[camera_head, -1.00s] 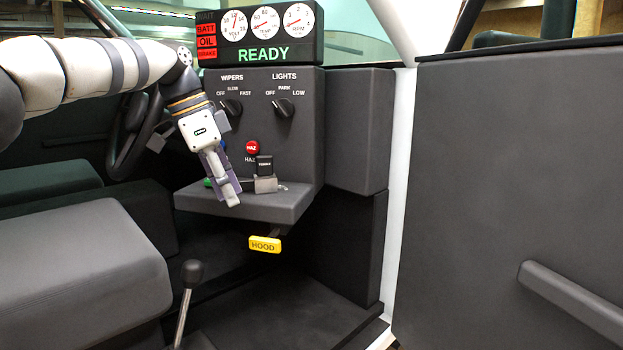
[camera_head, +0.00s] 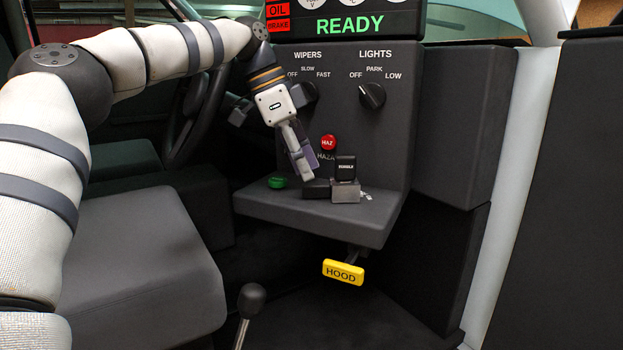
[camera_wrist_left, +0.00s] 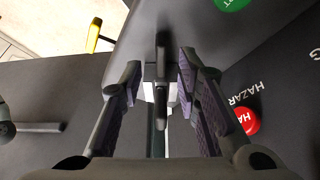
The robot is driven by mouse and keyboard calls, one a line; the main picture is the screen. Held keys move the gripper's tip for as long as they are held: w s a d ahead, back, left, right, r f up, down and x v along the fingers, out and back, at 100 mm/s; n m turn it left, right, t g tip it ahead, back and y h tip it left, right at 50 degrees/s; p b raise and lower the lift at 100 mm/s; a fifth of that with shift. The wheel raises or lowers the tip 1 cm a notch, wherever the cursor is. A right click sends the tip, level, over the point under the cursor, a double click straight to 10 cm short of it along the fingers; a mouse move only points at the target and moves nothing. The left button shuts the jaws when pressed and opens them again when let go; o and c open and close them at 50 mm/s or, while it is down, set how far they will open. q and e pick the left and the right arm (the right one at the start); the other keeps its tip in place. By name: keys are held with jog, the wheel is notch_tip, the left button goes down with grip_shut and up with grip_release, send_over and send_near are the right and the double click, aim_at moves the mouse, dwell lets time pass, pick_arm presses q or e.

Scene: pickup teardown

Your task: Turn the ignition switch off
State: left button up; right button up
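My left gripper (camera_head: 304,170) hangs over the dark shelf (camera_head: 315,222) below the dash panel, left of a grey block with a black labelled cap (camera_head: 345,178). In the left wrist view its fingers (camera_wrist_left: 165,85) are apart. A dark upright lever-like part (camera_wrist_left: 162,58) shows between them, perhaps the ignition switch; I cannot tell whether the fingers touch it. A low dark block (camera_head: 316,188) sits on the shelf just under the fingertips. The display above shows a green READY (camera_head: 349,26). My right gripper is not in view.
A green button (camera_head: 277,182) is on the shelf's left, and a red hazard button (camera_head: 328,142) is on the panel. Wiper and lights knobs (camera_head: 372,95) stick out above. A yellow HOOD handle (camera_head: 343,272) hangs below the shelf. A gear lever (camera_head: 251,300) stands in front.

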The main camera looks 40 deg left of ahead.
aim_at(314, 185)
pick_arm(q)
jog(key=x, duration=0.3)
jog(key=shift+w+f, duration=0.15)
jog(key=shift+f, duration=0.2)
grip_shut()
jog(key=shift+d, duration=0.1)
